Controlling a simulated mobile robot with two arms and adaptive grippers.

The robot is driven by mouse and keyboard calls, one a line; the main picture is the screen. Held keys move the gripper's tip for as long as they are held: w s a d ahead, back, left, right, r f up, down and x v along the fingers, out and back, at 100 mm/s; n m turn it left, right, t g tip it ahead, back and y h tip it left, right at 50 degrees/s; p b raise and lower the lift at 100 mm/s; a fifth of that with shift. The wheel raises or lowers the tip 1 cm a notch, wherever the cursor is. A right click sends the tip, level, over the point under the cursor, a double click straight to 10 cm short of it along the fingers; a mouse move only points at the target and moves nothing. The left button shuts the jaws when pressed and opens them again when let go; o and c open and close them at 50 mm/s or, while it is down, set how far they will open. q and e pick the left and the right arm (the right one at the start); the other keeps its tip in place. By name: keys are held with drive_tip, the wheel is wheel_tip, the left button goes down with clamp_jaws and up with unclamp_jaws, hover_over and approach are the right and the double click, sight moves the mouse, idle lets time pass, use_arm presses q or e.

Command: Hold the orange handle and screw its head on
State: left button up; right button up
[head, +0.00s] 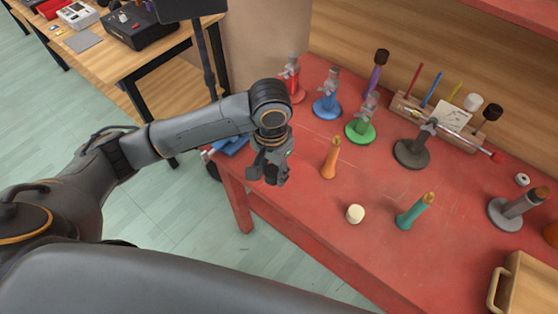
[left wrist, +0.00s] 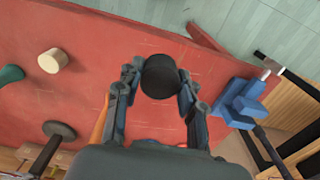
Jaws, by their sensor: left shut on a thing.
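The orange handle (head: 330,160) stands upright on the red table, apart from my left gripper. In the left wrist view only a sliver of the orange handle (left wrist: 99,122) shows beside the gripper. My left gripper (head: 271,178) is over the table's front left part, left of the handle. It is shut on a dark cylindrical head (left wrist: 160,77), held between its two fingers in the left wrist view. In the head view the fingers mostly hide this head. A cream cylindrical head (head: 355,214) lies on the table in front of the orange handle. My right gripper is not in view.
A teal handle (head: 415,211) stands to the right. A blue clamp (left wrist: 242,103) is near the table edge. A wooden box (head: 525,285) is front right.

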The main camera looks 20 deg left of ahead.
use_arm(q)
drive_tip(key=s, duration=0.1)
drive_tip(key=s+r, duration=0.1)
drive_tip(key=s, duration=0.2)
drive_tip(key=shift+d+r, duration=0.1)
drive_tip(key=shift+r, duration=0.3)
